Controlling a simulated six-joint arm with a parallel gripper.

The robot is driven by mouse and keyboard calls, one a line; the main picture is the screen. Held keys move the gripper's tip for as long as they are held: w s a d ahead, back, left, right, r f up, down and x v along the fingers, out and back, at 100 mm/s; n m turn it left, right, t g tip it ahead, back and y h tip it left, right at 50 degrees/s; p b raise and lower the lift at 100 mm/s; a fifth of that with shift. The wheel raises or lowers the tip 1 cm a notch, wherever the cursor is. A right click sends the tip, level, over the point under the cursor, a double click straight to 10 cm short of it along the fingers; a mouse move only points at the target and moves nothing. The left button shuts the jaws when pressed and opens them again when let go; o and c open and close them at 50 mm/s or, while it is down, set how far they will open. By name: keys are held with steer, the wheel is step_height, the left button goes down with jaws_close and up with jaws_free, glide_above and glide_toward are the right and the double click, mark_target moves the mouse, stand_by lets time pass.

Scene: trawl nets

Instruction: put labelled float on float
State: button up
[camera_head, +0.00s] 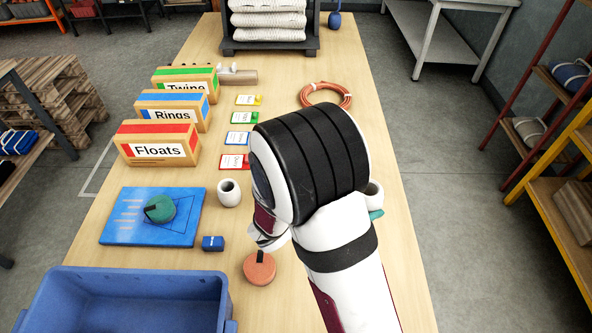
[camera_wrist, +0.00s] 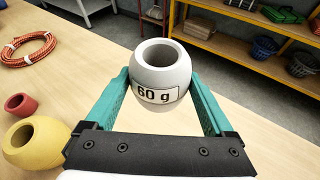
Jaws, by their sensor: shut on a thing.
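The labelled float is a white, barrel-shaped piece with a hole in its top and a "60 g" label (camera_wrist: 160,78). My gripper (camera_wrist: 160,92) has teal fingers shut on its two sides, and the float is upright. In the head view a sliver of this white float (camera_head: 375,190) shows past my arm, with a teal fingertip (camera_head: 377,214) below it. Another white float (camera_head: 229,192) stands on the table, left of my arm, with no label visible. A yellow float (camera_wrist: 36,143) and a smaller red one (camera_wrist: 18,103) lie at the left of the wrist view.
A blue board (camera_head: 125,225) bears a green piece (camera_head: 160,208). A blue block (camera_head: 213,243), an orange disc (camera_head: 259,270) and a blue bin (camera_head: 60,285) are nearby. Boxes include one labelled Floats (camera_head: 157,148). Coiled orange rope (camera_head: 326,94) lies behind; table at right is clear.

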steer(key=w+a+r+n+t+y, duration=0.45)
steer(key=w+r, duration=0.35)
steer(key=w, duration=0.2)
steer(key=shift+g+h, duration=0.35)
steer(key=w+a+f, duration=0.1)
steer(key=a+f, duration=0.1)
steer(key=a, duration=0.2)
steer(key=w+a+f, duration=0.1)
steer(key=a+f, duration=0.1)
steer(key=a, duration=0.1)
steer(key=w+a+f, duration=0.1)
steer(key=a+f, duration=0.1)
steer(key=a, duration=0.2)
steer(key=shift+w+a+f, duration=0.1)
steer(key=shift+w+a, duration=0.2)
steer(key=shift+w, duration=0.1)
step_height(320, 180, down, 4)
steer(key=shift+a+f, duration=0.1)
